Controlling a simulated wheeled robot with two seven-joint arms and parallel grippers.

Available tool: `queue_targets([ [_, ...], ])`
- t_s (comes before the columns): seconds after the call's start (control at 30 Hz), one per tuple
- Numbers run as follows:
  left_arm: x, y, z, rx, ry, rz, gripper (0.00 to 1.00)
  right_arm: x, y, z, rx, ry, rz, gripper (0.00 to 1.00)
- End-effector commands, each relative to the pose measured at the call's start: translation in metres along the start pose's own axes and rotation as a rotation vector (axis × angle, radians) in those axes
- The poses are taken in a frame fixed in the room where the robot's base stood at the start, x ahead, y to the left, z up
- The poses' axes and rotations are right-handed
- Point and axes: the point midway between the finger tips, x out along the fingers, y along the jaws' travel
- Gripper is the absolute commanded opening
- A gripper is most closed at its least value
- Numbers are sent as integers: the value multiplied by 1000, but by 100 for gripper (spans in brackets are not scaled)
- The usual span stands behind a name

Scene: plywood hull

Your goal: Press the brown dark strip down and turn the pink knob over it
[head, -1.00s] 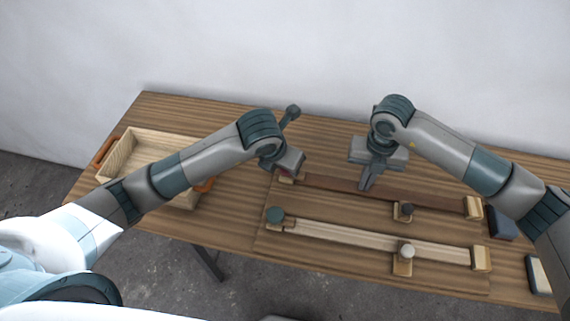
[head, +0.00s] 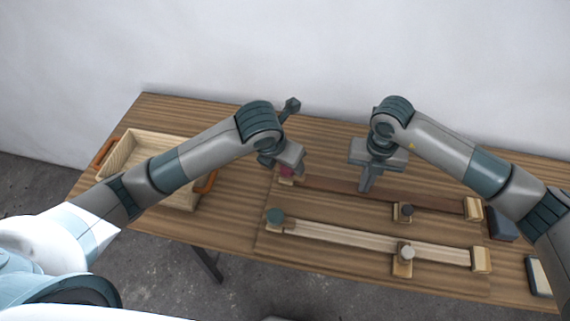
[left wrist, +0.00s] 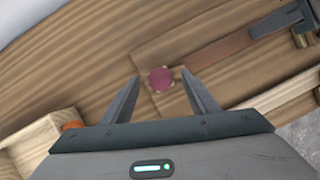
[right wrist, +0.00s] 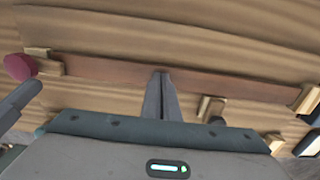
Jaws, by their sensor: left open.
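The brown dark strip (head: 335,187) lies along the back of the board; it also shows in the right wrist view (right wrist: 110,70). The pink knob (left wrist: 161,79) is at the strip's left end, on a small wooden block. It also shows in the head view (head: 286,171) and right wrist view (right wrist: 20,66). My left gripper (left wrist: 160,77) is open, with the knob between its fingertips in the left wrist view; I see no grip on it. My right gripper (right wrist: 161,75) is shut, pointing down with its tips at the strip, apparently touching it.
A pale strip (head: 350,236) lies in front, with a teal knob (head: 275,215) at its left end and a light grey knob (head: 406,252) by it. A dark knob (head: 406,209) stands by the brown strip. A wooden tray (head: 125,155) is at left; a dark block (head: 502,224) at right.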

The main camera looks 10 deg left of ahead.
Motion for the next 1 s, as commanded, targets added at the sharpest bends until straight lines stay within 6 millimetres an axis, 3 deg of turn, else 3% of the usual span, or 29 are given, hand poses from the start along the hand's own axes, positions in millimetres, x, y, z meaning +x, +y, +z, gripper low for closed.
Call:
queue_targets([
  [0.6, -38, 0, 16, 0, -1, -1, 54, 1, -1, -1, 0, 2, -2, 0],
  [1.0, -45, 0, 18, 0, 1, 0, 54, 1, -1, -1, 0, 2, -2, 0],
])
